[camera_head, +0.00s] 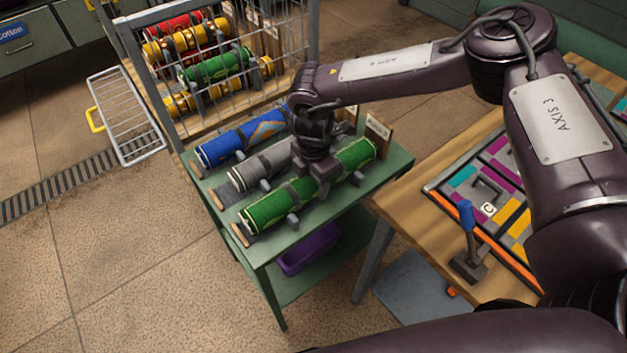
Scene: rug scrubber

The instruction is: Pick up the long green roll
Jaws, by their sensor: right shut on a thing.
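The long green roll (268,209) lies at the front of a green table (271,243), running from lower left to upper right in small grey supports. My right gripper (317,180) comes down from above and is shut on the roll near its middle. The gripper hides part of the roll. The roll appears to be still at the level of its supports; I cannot tell whether it touches them. My left gripper is not in view.
A grey roll (250,173) and a blue roll (222,148) lie behind it. A wire cage (290,45) holds several rolls, including a green one (217,66). A wooden workbench (413,203) with a blue-handled lever (466,216) stands right. A purple bin (308,249) sits below.

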